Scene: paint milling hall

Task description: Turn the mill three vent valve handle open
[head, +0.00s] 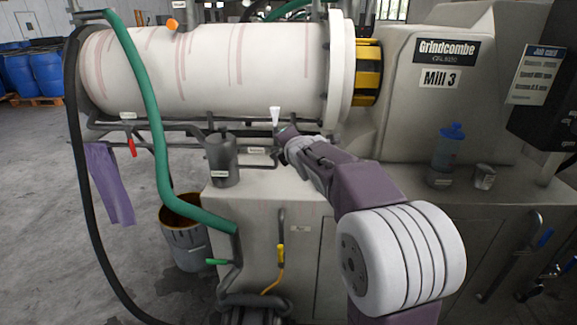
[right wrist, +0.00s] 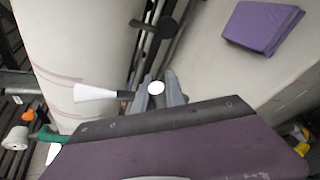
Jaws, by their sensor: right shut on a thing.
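The mill (head: 215,70) is a long white drum with a "Mill 3" sign (head: 440,78) on the housing to its right. A white tapered handle (head: 275,115) stands upright on the piping under the drum. It also shows in the right wrist view (right wrist: 95,93), its narrow end at a dark fitting by my fingers. My right gripper (head: 284,133) is at the base of this handle. In the right wrist view my right gripper's fingers (right wrist: 157,90) are shut around a small part with a white round end; I take it as part of the handle. My left gripper is out of view.
A red handle (head: 131,142), a green handle (head: 216,262) and a yellow handle (head: 281,253) sit on other pipes. A green hose (head: 150,120) hangs in front of the drum. A grey can (head: 222,160) stands left of my gripper. A blue bottle (head: 449,147) stands right.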

